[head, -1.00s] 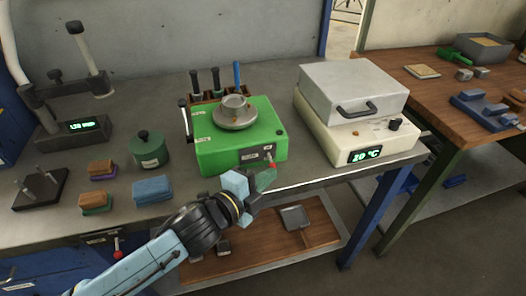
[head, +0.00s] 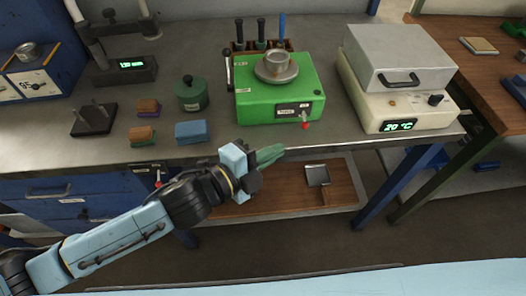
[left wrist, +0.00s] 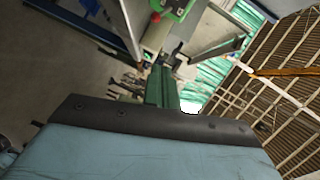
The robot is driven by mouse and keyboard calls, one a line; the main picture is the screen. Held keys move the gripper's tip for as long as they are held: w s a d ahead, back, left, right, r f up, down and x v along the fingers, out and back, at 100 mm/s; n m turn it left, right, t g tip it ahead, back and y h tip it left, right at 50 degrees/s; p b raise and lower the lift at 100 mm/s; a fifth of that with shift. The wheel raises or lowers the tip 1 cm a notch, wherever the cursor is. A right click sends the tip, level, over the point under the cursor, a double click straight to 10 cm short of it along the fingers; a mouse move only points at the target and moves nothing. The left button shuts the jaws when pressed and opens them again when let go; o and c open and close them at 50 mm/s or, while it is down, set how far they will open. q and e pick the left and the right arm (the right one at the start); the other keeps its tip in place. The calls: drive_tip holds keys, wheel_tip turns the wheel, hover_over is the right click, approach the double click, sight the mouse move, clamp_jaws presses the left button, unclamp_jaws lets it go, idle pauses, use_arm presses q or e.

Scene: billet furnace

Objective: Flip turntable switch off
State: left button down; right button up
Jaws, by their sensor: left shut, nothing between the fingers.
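The green turntable box (head: 258,102) stands on the grey bench with a round metal plate and cup (head: 277,65) on top. Its front panel carries a small switch (head: 304,117) with a red tip, near the right front corner; whether it is on or off is too small to tell. My left gripper (head: 270,154) is shut and empty. It hangs in front of the bench edge, below and to the left of the switch, apart from it. The left wrist view shows its green fingers (left wrist: 160,87) together. My right gripper is not in view.
A furnace box (head: 398,85) with a lit 20 °C display stands right of the turntable. A green canister (head: 191,94), a blue block (head: 191,131) and small brushes or blocks lie to the left. A lower wooden shelf (head: 270,196) holds a dustpan (head: 317,176).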

use_arm(q)
drive_tip(key=shift+v, duration=1.1)
drive_tip(key=shift+r, duration=0.1)
